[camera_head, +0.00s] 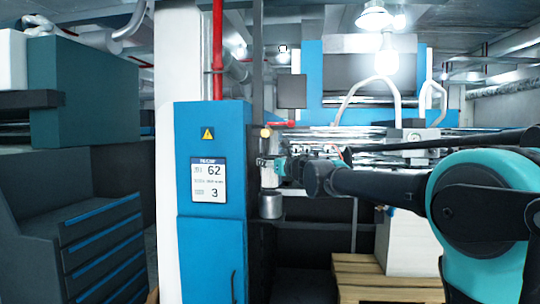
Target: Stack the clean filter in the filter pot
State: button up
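My arm reaches in from the right, and my gripper (275,168) is at its far end, beside the right edge of the blue cabinet. The gripper is small and seen from behind, so its finger opening does not show. A grey metal cylinder (270,206), which looks like the filter pot, hangs just below the gripper on a dark upright. A small pale piece shows at the gripper's left; I cannot tell whether it is the clean filter or whether it is held. The inside of the pot is not visible.
The blue cabinet (211,220) with a white label stands left of the gripper. A red-handled valve (279,124) is just above it. Dark drawers (100,240) stand at left. A wooden pallet (385,284) with a white stack (408,245) is low at right.

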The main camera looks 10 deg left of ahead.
aim_at(270, 173)
jog(key=shift+f, duration=2.1)
jog(key=o, duration=1.3)
jog(key=shift+o, duration=0.2)
jog(key=shift+r, duration=3.55)
